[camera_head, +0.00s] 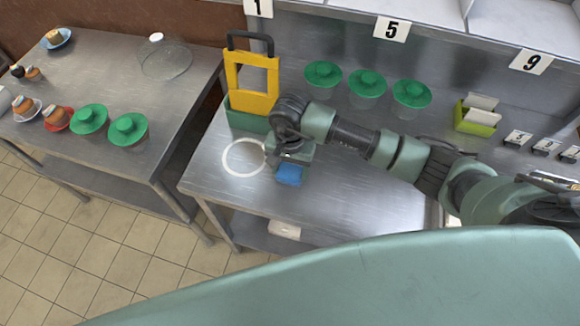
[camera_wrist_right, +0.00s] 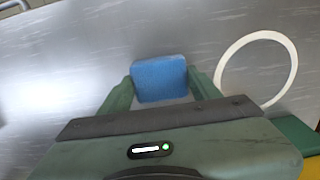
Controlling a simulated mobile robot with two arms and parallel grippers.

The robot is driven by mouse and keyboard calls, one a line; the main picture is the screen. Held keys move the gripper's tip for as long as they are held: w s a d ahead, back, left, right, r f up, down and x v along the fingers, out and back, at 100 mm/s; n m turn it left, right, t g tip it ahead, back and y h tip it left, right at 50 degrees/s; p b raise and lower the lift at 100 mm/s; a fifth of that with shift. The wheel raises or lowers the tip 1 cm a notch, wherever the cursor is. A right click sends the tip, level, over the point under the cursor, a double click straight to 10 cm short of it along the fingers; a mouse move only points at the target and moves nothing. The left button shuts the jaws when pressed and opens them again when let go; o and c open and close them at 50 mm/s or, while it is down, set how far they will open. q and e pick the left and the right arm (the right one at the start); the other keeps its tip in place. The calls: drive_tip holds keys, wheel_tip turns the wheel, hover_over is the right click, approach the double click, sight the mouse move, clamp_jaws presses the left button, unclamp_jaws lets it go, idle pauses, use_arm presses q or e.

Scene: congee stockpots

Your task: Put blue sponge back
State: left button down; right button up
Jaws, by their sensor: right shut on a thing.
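The blue sponge (camera_head: 289,175) is between the fingers of my right gripper (camera_head: 290,166), over the steel table near a white ring. In the right wrist view the sponge (camera_wrist_right: 159,78) sits between the two green fingertips of my right gripper (camera_wrist_right: 160,88), which is shut on it. Whether the sponge touches the table I cannot tell. The white ring (camera_head: 227,163) marked on the table is just left of the sponge in the head view; it also shows in the right wrist view (camera_wrist_right: 221,76). My left gripper is not in view.
A yellow frame with a black handle (camera_head: 252,92) stands in a green base behind the ring. Green lidded bowls (camera_head: 367,83) line the back, with a lime card holder (camera_head: 476,118) at right. Another steel table (camera_head: 100,178) at left holds lids and dishes.

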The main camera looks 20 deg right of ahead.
sight(290, 172)
drive_tip(key=shift+f, duration=0.1)
drive_tip(key=shift+f, duration=0.15)
drive_tip(key=o, duration=1.3)
drive_tip(key=shift+r, duration=0.3)
drive_tip(key=shift+w+r, duration=0.1)
drive_tip(key=shift+r, duration=0.1)
wheel_tip(290, 172, up, 12)
drive_tip(key=b, duration=0.3)
drive_tip(key=shift+f+b, duration=0.25)
drive_tip(key=shift+b, duration=0.1)
